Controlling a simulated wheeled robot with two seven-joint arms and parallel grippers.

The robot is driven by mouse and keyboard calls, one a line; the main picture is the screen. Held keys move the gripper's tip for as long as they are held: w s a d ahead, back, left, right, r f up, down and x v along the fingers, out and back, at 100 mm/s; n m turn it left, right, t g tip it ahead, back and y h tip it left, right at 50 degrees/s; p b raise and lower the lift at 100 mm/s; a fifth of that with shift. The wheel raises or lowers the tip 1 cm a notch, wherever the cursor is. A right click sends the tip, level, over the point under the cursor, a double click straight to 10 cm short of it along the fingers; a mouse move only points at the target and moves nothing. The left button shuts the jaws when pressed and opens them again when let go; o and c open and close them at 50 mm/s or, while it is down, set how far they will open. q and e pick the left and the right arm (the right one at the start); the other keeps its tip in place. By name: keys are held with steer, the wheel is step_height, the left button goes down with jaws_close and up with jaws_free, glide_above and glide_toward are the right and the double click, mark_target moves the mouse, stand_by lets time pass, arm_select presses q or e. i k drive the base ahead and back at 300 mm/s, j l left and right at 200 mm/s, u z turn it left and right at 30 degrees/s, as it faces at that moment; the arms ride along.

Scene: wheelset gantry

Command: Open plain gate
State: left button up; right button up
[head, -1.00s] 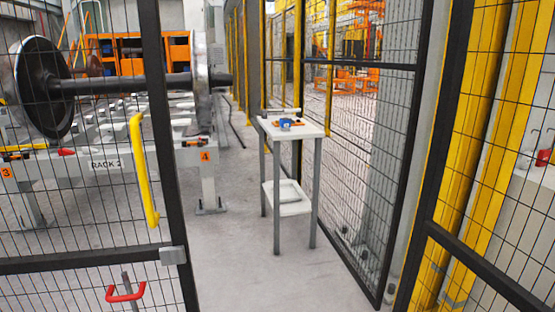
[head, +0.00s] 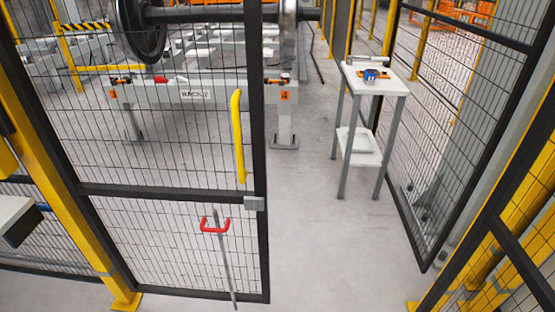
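The plain gate is a black-framed mesh leaf (head: 262,150) at left centre in the head view. It has a yellow vertical handle (head: 238,137) near its free edge and a grey latch block (head: 254,203) below that. A red U-shaped handle (head: 215,226) on a thin grey rod shows at its lower part. The leaf stands between a yellow post at left and an open gap at its right. A second mesh leaf (head: 447,140) stands swung back on the right side of the gap. Neither of my grippers shows in the head view.
A small white-topped stand (head: 376,80) with a blue item on it stands past the gap, near the right leaf. Behind the left mesh is a rack labelled RACK 2 (head: 196,94) with a wheelset. Yellow posts border both sides. The grey floor in the gap is clear.

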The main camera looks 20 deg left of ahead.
mark_target(12, 61)
steer(key=u, duration=1.4)
